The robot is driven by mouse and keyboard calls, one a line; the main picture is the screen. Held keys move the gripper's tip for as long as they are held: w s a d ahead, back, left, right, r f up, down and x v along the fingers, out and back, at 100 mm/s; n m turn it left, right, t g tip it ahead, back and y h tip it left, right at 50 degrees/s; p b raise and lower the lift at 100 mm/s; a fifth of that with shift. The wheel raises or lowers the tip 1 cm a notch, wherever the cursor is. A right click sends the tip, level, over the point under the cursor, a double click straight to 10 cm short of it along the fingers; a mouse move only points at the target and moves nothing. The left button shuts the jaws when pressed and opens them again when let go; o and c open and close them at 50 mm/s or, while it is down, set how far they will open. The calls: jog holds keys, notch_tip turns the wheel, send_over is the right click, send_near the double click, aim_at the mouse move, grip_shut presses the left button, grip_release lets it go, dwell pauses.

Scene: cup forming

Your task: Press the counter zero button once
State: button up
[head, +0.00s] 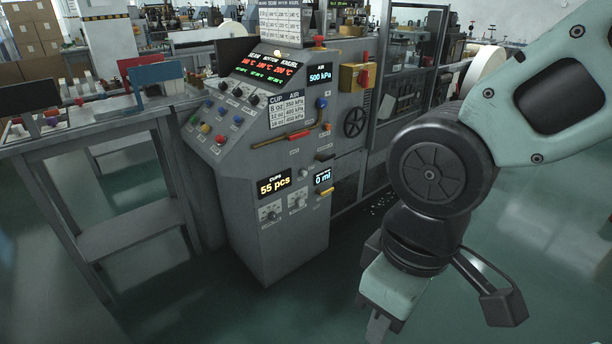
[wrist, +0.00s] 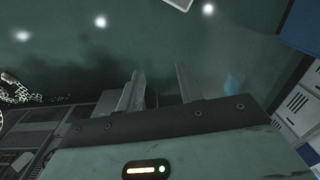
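The grey control cabinet (head: 292,239) stands at the centre of the head view. Its CUPS counter display (head: 274,186) reads 55 pcs. Below the display are a small round control on a plate (head: 270,213) and another on a plate (head: 298,202). A small pale round knob (head: 304,173) sits right of the display. The labels are too small to tell which is the zero button. My gripper (head: 378,326) hangs low, right of the cabinet and apart from it. In the wrist view my gripper's two fingers (wrist: 160,86) are spread with nothing between them.
A second display (head: 323,178) reads 0, with a yellow handle (head: 326,191) below it. Several coloured buttons and knobs sit on the sloped panel (head: 203,146). A grey table (head: 90,128) stands left of the cabinet. Green floor (head: 300,315) is clear in front.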

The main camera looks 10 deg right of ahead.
jog(key=shift+c, duration=0.3)
grip_shut()
dwell(1.4)
